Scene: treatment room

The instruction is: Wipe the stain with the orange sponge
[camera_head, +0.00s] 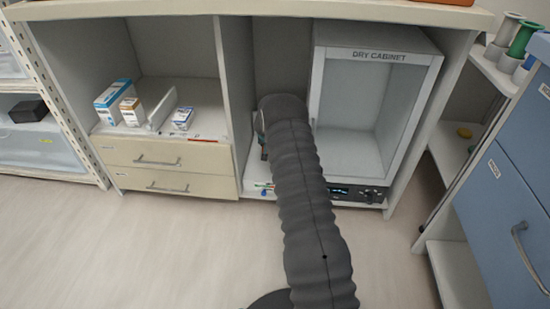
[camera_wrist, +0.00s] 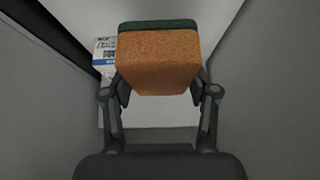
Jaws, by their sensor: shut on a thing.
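The orange sponge (camera_wrist: 157,62) has a dark green layer along its top edge in the wrist view. My gripper (camera_wrist: 160,91) is shut on it, with one finger at each side. In the head view my arm reaches into the narrow compartment left of the dry cabinet (camera_head: 430,62) and hides most of my gripper and the sponge. I see no stain in either view; the sponge covers part of the wrist view.
Grey walls stand close on both sides in the wrist view. A white box with blue print (camera_wrist: 103,50) is behind the sponge at left. Small boxes (camera_head: 117,100) stand on the left shelf above drawers (camera_head: 160,160). A blue drawer cart (camera_head: 505,200) is at right.

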